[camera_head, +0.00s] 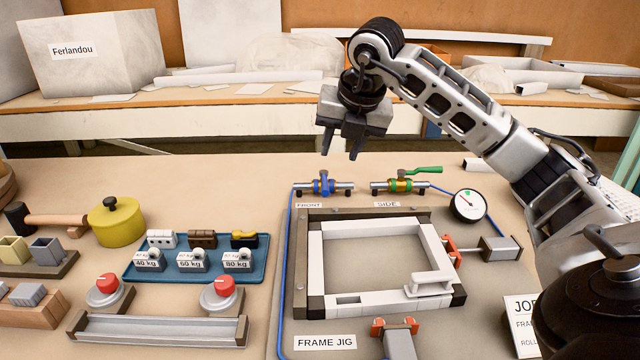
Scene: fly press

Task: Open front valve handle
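The front valve (324,187) has a blue handle and sits on a short metal pipe at the back of the jig board, behind the FRONT label (310,205). Its blue handle looks short from this view, and its exact direction is hard to tell. The side valve (401,185) stands to its right, with a green handle (425,170) pointing right along the pipe. My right gripper (340,150) hangs above and slightly behind the front valve, fingers pointing down. Its fingers are apart with nothing between them, and it does not appear to touch the valve. My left gripper is out of view.
The white frame (330,265) lies in the jig, with a pressure gauge (468,205) and clamps (500,249) at right. A blue tray (255,272) of weights, a yellow pot (117,222) and red buttons (222,287) are at left. A cluttered bench stands behind.

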